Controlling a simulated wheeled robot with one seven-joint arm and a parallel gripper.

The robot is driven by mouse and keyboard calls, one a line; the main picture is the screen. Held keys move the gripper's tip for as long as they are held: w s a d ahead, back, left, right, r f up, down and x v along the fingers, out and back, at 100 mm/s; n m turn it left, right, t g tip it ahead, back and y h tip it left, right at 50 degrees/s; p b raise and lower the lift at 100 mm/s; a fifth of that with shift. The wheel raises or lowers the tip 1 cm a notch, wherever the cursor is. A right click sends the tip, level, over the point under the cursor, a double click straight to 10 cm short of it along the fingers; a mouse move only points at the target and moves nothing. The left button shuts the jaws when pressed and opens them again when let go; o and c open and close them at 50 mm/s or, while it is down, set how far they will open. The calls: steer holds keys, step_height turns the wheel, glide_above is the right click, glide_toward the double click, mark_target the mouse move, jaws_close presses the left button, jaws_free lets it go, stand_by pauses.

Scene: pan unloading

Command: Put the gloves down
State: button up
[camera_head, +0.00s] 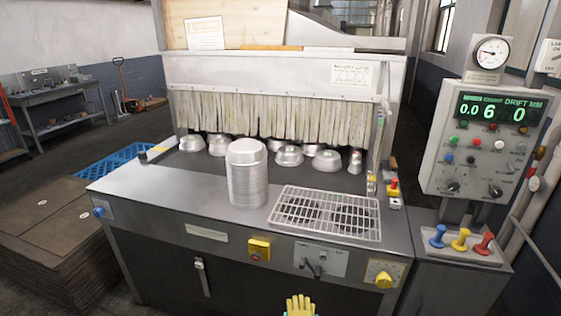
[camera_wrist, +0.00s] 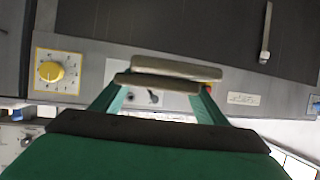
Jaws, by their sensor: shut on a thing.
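A yellow glove (camera_head: 299,305) shows at the bottom edge of the head view, fingers up, in front of the machine's front panel. Only its upper part is in the picture, and I cannot tell whether a second glove lies behind it. A little of my green gripper shows at its left side. In the wrist view, my gripper (camera_wrist: 170,76) has its two pale finger pads close together, in front of the machine's panel. It is shut on the gloves, though no yellow glove can be made out in that view.
The machine's steel worktop (camera_head: 150,187) holds a stack of pans (camera_head: 247,175) and a wire rack (camera_head: 325,213). Several loose pans (camera_head: 289,156) sit before the strip curtain (camera_head: 270,113). Coloured levers (camera_head: 461,240) stand at right. Bare worktop lies left of the stack.

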steer(key=s+a+f, duration=0.3)
steer(key=s+f, duration=0.1)
steer(key=f, duration=0.4)
steer(key=s+a+f+n+y, duration=0.1)
steer(key=s+a+f, duration=0.2)
steer(key=f, duration=0.6)
steer(key=shift+s, duration=1.25)
steer(key=shift+a, duration=0.1)
